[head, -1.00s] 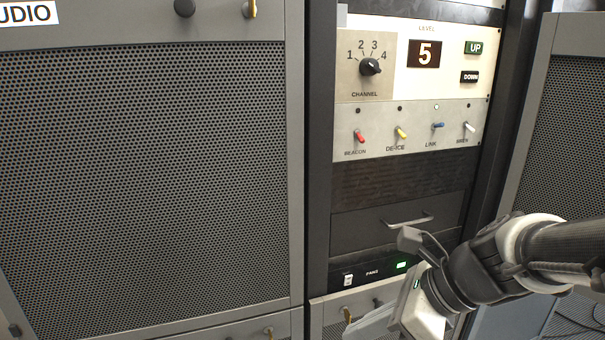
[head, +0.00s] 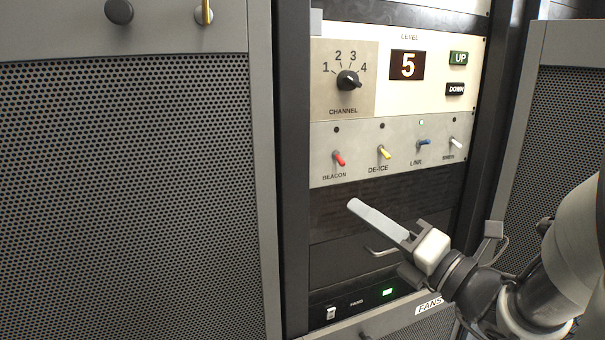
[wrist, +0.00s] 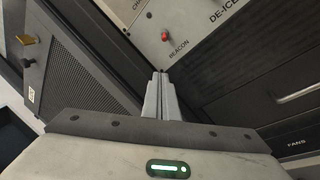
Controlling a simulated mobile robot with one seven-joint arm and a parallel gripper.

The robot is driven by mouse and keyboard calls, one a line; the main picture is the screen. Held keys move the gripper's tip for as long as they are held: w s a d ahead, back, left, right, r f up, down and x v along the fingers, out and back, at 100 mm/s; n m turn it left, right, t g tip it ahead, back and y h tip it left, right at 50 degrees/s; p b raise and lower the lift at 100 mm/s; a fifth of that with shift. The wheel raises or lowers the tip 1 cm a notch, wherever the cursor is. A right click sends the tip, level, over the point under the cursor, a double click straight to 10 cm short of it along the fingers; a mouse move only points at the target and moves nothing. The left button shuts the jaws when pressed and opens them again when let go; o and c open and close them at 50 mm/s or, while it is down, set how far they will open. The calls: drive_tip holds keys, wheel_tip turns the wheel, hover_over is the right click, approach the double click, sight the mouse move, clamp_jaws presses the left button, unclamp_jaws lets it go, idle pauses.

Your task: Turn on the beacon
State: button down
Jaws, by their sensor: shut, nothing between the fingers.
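The beacon switch is a red toggle (head: 339,159) on a grey switch panel (head: 365,172), tilted downward, with a dark lamp (head: 336,130) above it. The red toggle also shows in the wrist view (wrist: 165,36), beyond the fingertips, with its BEACON label between. My gripper (head: 355,206) is shut and empty. Its fingers point up and left, below the red toggle and apart from it. In the wrist view the shut fingers (wrist: 160,78) point toward the label.
Yellow de-ice (head: 384,153), blue link (head: 423,142) and white (head: 456,143) toggles sit to the right; the lamp above link is lit green. A channel knob (head: 347,80) is above. A drawer handle (head: 382,251) and a fans switch (head: 331,313) are below.

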sight(340, 160)
drive_tip(key=shift+r, duration=0.1)
drive_tip(key=p+x, duration=0.2)
drive_tip(key=x, duration=0.3)
drive_tip(key=p+x, duration=0.2)
drive_tip(key=x, duration=0.3)
drive_tip(key=shift+w+a+f, duration=0.1)
drive_tip(key=shift+a+f, duration=0.1)
drive_tip(key=shift+a, duration=0.05)
drive_tip(key=d, duration=0.1)
drive_tip(key=d+r, duration=0.1)
drive_tip(key=shift+d+r, duration=0.25)
drive_tip(key=shift+d, duration=0.15)
drive_tip(key=shift+d+r, duration=0.35)
drive_tip(key=shift+d, duration=0.15)
drive_tip(key=shift+r+p, duration=0.1)
drive_tip(key=shift+p, duration=0.2)
